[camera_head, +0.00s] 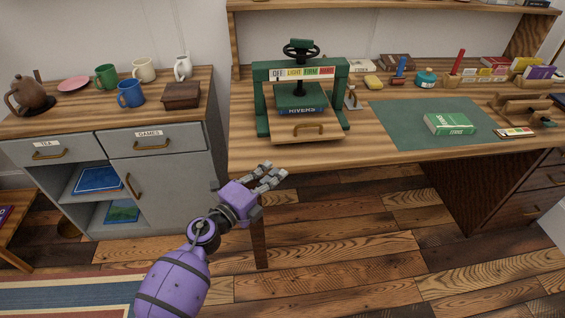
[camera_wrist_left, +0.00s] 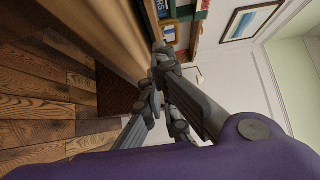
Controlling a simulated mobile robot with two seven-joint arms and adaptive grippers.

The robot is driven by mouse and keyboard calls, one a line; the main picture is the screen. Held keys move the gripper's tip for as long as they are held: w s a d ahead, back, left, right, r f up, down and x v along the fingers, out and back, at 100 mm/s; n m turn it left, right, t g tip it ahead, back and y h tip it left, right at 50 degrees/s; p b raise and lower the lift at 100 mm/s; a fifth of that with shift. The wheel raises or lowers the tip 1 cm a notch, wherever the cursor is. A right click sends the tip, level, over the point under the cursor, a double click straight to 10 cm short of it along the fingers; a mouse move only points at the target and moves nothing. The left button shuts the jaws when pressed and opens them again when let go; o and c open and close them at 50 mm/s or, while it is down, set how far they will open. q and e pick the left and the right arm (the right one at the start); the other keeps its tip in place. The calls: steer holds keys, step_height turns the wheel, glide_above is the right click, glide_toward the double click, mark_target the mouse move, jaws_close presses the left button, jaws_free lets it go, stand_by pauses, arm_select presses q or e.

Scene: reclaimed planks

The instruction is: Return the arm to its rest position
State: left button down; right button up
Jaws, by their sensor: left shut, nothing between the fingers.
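My left arm is purple and comes in from the bottom left in the head view. Its gripper (camera_head: 272,176) is shut and empty, in front of the desk's front edge near the left corner, over the wood floor. In the left wrist view the grey fingers (camera_wrist_left: 157,78) come together with nothing between them. My right gripper is in neither view.
The wooden desk (camera_head: 210,153) bears a green press (camera_head: 260,100) with a book in it and a green mat (camera_head: 385,125) with a green book (camera_head: 449,123). A grey cabinet (camera_head: 172,170) stands left. The plank floor (camera_head: 370,240) is clear.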

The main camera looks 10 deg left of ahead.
arm_select(q)
steer(key=s+a+n+t+y, duration=0.2)
steer(key=s+a+n+y, duration=0.4)
steer(key=n, duration=0.3)
steer(key=s+a+f+n+g+y, duration=0.2)
steer(key=s+a+f+n+g, duration=0.15)
steer(key=s+f+n, duration=0.7)
steer(key=s+d+f+n+g, duration=0.15)
steer(key=s+f, duration=0.25)
steer(key=s, duration=0.6)
steer(key=s+f+n+g, duration=0.1)
steer(key=s+f+g, duration=0.2)
steer(key=s, duration=0.8)
steer(key=s+d+f+n+g, duration=0.1)
steer(key=s+f+g, duration=0.25)
steer(key=s, duration=0.65)
steer(key=w+r+t+p, duration=0.2)
steer(key=w+r+p, duration=0.1)
steer(key=r+p, duration=0.9)
steer(key=shift+w+d+r+p, duration=0.2)
steer(key=shift+d+r+p, duration=0.15)
steer(key=shift+p, duration=0.35)
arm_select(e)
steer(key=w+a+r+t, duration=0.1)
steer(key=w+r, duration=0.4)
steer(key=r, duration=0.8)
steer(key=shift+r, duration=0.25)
